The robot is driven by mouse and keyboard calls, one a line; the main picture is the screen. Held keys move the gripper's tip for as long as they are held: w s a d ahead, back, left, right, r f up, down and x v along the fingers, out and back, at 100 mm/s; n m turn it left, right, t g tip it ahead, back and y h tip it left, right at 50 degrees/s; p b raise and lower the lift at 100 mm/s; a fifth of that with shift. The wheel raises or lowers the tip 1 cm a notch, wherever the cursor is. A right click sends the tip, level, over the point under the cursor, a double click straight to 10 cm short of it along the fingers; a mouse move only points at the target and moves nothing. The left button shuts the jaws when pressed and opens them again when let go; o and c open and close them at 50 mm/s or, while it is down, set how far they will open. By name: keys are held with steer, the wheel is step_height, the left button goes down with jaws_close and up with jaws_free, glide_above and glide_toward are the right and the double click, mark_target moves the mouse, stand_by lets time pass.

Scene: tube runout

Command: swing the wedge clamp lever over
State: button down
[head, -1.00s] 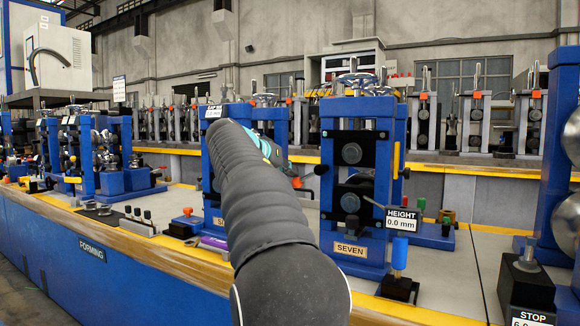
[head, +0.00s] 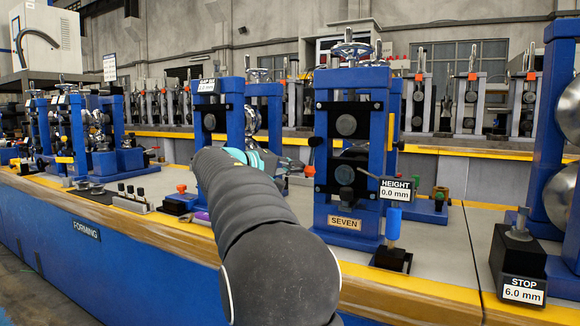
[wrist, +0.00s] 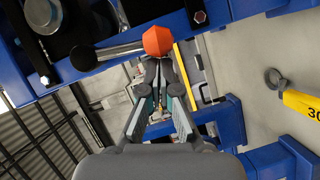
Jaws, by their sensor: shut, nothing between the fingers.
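The wedge clamp lever has an orange knob (wrist: 158,40) on a silver rod (wrist: 118,49) that runs to a black pivot (wrist: 83,57). In the head view the orange knob (head: 309,171) hangs below a black ball (head: 312,142) at the left side of the blue stand SEVEN (head: 323,210). My gripper (wrist: 158,68) is shut and empty, its tips right beside the orange knob; I cannot tell whether they touch. In the head view my gripper (head: 290,166) reaches in from the left, partly hidden by my own arm.
A HEIGHT 0.0 mm sign (head: 395,190) and a blue-handled post (head: 393,225) stand in front of SEVEN. A STOP block (head: 518,265) is at right. Another blue stand (head: 219,125) is to the left.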

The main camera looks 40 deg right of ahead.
steer(key=shift+s+d+f+n+h+b, duration=0.2)
steer(key=shift+s+f+n+h+b, duration=0.1)
steer(key=shift+s+n, duration=0.35)
steer(key=shift+w, duration=0.1)
steer(key=w+a+r+p, duration=0.1)
steer(key=w+a, duration=0.3)
steer(key=a, duration=0.6)
steer(key=shift+w+a+r+p, duration=0.25)
steer(key=shift+a+p, duration=0.15)
steer(key=shift+p, duration=0.15)
steer(key=shift+s, duration=0.1)
